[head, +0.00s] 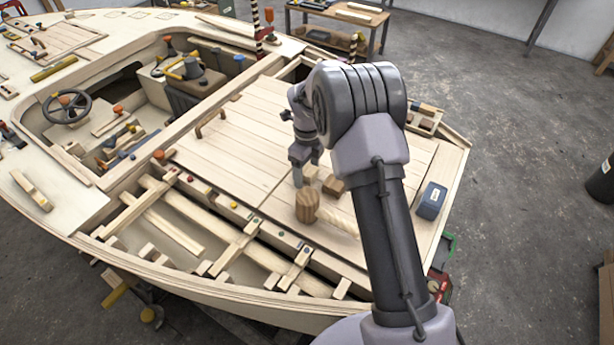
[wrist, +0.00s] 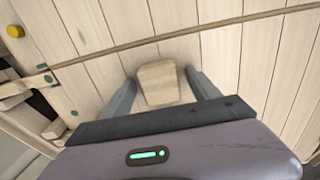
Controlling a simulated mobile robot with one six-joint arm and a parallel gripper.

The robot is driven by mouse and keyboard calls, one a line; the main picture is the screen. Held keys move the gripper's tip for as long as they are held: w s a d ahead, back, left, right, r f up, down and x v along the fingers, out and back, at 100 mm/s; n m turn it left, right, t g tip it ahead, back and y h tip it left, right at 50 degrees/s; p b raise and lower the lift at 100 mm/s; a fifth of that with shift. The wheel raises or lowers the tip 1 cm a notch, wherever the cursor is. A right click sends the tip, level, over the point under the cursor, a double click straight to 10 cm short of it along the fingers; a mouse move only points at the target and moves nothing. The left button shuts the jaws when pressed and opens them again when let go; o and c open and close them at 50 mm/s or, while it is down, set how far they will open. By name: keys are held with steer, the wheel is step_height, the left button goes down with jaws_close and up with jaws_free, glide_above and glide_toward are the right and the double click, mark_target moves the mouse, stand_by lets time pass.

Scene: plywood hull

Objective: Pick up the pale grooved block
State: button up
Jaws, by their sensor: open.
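A pale wooden block (wrist: 158,84) with a flat top and slanting sides lies between my fingers in the wrist view. I cannot make out a groove in it. My gripper (wrist: 160,78) is open, with one finger on each side of the block and a visible gap at the right. I cannot tell how far down the fingers reach. In the head view my gripper (head: 299,170) is low over the planked deck, and what is between its fingers is mostly hidden there.
Close to my gripper on the deck (head: 235,150) stand a brown striped wooden cylinder (head: 307,206), a small brown block (head: 333,186) and a pale rod (head: 338,222). A blue box (head: 431,201) is at the right. Open rib bays (head: 165,225) lie at the front left.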

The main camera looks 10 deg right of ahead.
mark_target(305, 171)
steer(key=shift+r, duration=0.15)
steer(key=c, duration=1.4)
steer(key=shift+c, duration=0.2)
steer(key=shift+r+p, duration=0.3)
steer(key=shift+r, duration=0.1)
steer(key=r, duration=0.1)
steer(key=r+p, duration=0.1)
steer(key=a+r, duration=0.1)
steer(key=shift+s+r+p, duration=0.1)
steer(key=shift+s+p, duration=0.2)
steer(key=shift+p, duration=0.1)
steer(key=s+a, duration=0.3)
steer(key=a, duration=0.1)
steer(key=s+a+p, duration=0.1)
steer(key=s+a, duration=0.2)
steer(key=a, duration=0.1)
steer(key=s+a+r+p, duration=0.1)
steer(key=s+a, duration=0.2)
steer(key=a, duration=0.1)
